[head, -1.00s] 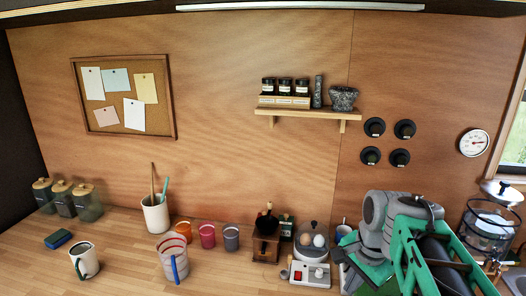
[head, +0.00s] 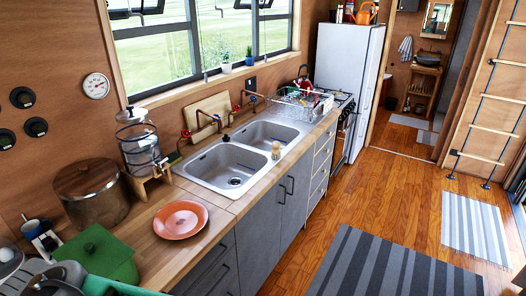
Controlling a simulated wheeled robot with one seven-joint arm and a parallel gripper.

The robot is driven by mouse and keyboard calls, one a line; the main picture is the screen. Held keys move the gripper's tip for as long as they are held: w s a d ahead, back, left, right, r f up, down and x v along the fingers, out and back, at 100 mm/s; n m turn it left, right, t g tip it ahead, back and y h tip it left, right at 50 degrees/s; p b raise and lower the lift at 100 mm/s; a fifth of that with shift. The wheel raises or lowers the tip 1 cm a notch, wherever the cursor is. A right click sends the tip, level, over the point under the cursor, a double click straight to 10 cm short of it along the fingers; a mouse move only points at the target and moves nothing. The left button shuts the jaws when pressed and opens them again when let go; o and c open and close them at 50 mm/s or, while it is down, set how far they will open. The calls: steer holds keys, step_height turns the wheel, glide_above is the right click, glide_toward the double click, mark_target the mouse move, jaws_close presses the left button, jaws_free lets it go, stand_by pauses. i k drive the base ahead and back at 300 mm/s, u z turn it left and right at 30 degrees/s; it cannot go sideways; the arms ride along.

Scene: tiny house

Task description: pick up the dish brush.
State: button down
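A small pale, tan object that looks like the dish brush (head: 276,150) stands on the front rim of the sink, beside the right basin, in the head view. It is small in the picture, so its bristles and handle are hard to make out. Nothing touches it from above. The double sink (head: 228,165) is set in the wooden counter. My gripper is not in view; only grey and green parts of my arm show at the bottom left corner, far from the brush.
An orange plate (head: 181,220) lies on the counter left of the sink. A dish rack (head: 298,98) is beyond the sink. The wooden floor (head: 400,205) is open, with striped rugs.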

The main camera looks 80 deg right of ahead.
mark_target(275, 152)
steer(key=k, duration=0.1)
steer(key=u, duration=1.45)
steer(key=i, duration=0.65)
steer(key=z, duration=4.65)
steer(key=i, duration=0.65)
steer(key=z, duration=0.5)
